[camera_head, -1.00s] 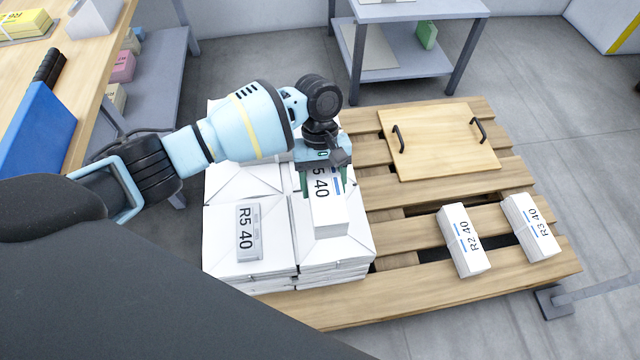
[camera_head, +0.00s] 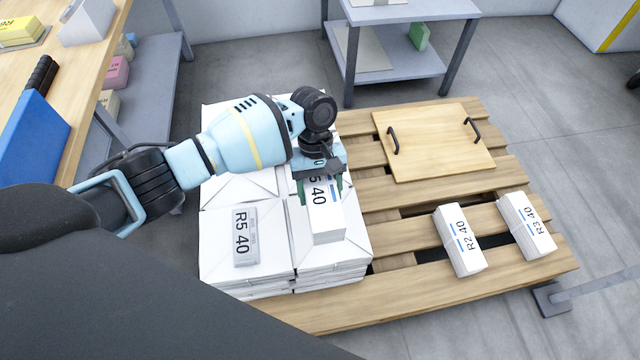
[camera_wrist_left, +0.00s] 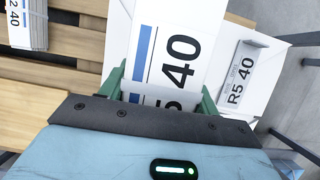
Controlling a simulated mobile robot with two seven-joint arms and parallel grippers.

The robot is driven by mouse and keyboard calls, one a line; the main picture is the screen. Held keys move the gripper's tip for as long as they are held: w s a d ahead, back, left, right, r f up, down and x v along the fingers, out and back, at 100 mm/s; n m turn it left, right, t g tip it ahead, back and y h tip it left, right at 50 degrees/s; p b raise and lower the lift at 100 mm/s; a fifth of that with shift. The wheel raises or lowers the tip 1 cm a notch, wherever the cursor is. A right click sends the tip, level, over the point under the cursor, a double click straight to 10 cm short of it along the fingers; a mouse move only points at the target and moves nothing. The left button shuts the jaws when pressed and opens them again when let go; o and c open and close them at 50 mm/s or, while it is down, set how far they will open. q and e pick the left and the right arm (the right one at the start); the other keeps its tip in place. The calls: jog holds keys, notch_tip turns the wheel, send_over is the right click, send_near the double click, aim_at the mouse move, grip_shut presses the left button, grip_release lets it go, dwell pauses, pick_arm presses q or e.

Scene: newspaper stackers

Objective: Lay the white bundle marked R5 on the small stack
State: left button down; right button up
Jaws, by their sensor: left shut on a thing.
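My left gripper (camera_head: 322,190) is shut on a white bundle (camera_head: 326,225) with a blue stripe. Its visible print ends in "5 40"; the gripper covers the first letter. The bundle is over the front right part of a broad white stack (camera_head: 330,279) on the pallet; I cannot tell whether it touches the top. In the left wrist view the held bundle (camera_wrist_left: 165,40) sits between the green fingers (camera_wrist_left: 162,95). A grey-edged piece marked R5 40 (camera_head: 246,245) lies on the stack's front left part. My right gripper is not in view.
On the wooden pallet (camera_head: 300,320) to the right lie white bundles marked R2 40 (camera_head: 460,240) and R3 40 (camera_head: 526,225). A wooden board with black handles (camera_head: 432,140) lies behind them. Bare slats separate these. A grey shelf table (camera_head: 410,12) stands behind.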

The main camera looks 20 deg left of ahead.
pick_arm(q)
notch_tip(320, 180, down, 2)
jog(key=shift+f+b, duration=0.15)
jog(key=shift+b, duration=0.15)
jog(key=shift+w+f+b, duration=0.1)
jog(key=shift+f+b, duration=0.45)
jog(key=shift+f, duration=1.25)
jog(key=shift+f, duration=0.1)
jog(key=shift+f, duration=0.5)
